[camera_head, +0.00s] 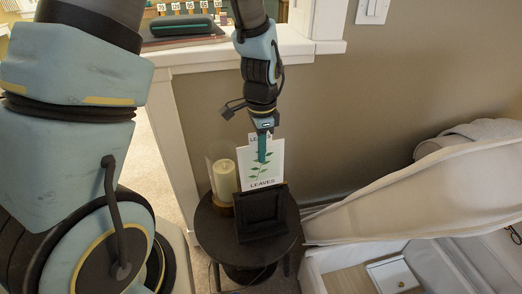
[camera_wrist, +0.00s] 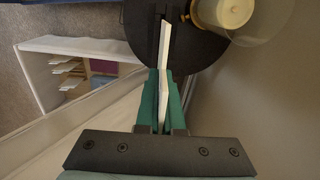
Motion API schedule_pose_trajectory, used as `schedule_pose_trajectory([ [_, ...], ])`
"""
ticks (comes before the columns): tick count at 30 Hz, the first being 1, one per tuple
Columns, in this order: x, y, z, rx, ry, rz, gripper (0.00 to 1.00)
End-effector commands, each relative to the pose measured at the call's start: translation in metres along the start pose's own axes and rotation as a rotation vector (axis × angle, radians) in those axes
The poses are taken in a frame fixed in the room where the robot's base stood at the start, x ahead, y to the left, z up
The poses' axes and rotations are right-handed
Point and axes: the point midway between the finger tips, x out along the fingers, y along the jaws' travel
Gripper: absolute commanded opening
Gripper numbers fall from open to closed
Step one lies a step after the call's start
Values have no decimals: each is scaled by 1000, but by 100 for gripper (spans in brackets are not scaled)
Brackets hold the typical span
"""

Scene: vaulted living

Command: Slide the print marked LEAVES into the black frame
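The white print marked LEAVES (camera_head: 272,173), with green leaves on it, is held upright above and just behind the black frame. The black frame (camera_head: 262,214) stands on a small round dark table (camera_head: 215,232). My gripper (camera_head: 262,150) is shut on the print's upper part. In the wrist view the print (camera_wrist: 164,60) shows edge-on between the green fingers of my gripper (camera_wrist: 162,92), and the frame (camera_wrist: 157,35) shows as a dark strip beside it. The print's lower edge is hidden behind the frame in the head view, so I cannot tell if it is in the slot.
A candle (camera_head: 224,178) in a glass holder stands on the table, left of the print; it also shows in the wrist view (camera_wrist: 225,12). A wall is behind the table. A ledge with several small tags is at upper left.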

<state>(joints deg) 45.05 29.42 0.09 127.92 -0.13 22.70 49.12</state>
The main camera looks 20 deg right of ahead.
Motion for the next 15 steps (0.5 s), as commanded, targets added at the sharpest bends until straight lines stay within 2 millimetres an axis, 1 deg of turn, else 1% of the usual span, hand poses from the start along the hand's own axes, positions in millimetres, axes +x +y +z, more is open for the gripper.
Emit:
schedule_pose_trajectory([
  [8,-1,-1,0,-1,1,-1,0],
  [15,3,-1,3,-2,0,-1,0],
])
